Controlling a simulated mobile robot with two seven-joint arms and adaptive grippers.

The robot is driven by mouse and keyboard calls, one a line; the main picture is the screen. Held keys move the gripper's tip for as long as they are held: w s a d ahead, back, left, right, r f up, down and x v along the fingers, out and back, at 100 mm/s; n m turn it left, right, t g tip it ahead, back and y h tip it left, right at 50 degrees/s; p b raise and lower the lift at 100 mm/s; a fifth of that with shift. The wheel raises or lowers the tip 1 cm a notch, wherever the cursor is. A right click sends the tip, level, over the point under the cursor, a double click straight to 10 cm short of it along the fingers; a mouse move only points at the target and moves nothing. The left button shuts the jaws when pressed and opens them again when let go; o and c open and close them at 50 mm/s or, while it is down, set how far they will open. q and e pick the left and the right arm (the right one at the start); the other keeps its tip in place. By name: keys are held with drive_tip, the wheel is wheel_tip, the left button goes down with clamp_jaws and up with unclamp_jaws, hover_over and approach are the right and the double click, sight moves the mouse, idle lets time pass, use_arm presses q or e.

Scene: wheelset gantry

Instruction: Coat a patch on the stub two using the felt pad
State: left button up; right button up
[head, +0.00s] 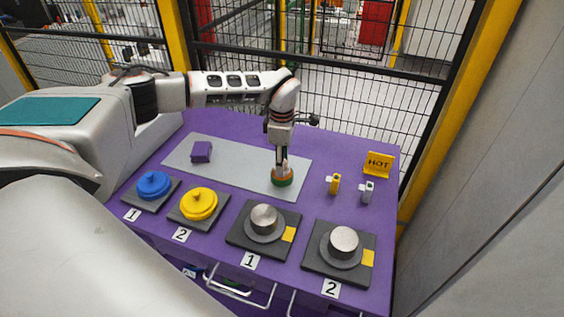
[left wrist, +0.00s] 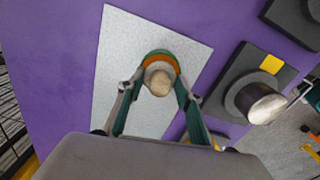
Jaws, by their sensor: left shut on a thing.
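My left gripper (head: 282,163) is shut on the felt pad (head: 282,180), a round green and orange disc with a pale knob. The fingers hold the knob from both sides, as the left wrist view (left wrist: 160,80) shows. The pad is over the right end of the grey mat (head: 225,163); I cannot tell whether it touches it. Stub two (head: 343,242) is a bare metal cylinder on a dark base with a yellow patch, by the front label 2, right of the pad. Stub one (head: 264,218) is similar, nearer the pad. My right gripper is not in view.
Blue (head: 153,185) and yellow (head: 199,204) lids stand on dark plates at front left. A purple block (head: 201,152) is on the mat. Yellow (head: 334,184) and white (head: 367,193) small items and a HOT sign (head: 378,164) stand at right. A mesh fence is behind.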

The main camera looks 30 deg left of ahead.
use_arm(q)
drive_tip(key=shift+f, duration=0.1)
idle(0.5)
drive_tip(key=shift+f, duration=0.4)
idle(0.4)
drive_tip(key=shift+s+f, duration=0.1)
drive_tip(key=shift+f, duration=0.05)
idle(1.7)
drive_tip(key=shift+r+p, duration=1.05)
drive_tip(key=shift+r, duration=2.55)
drive_tip(key=shift+d, duration=0.1)
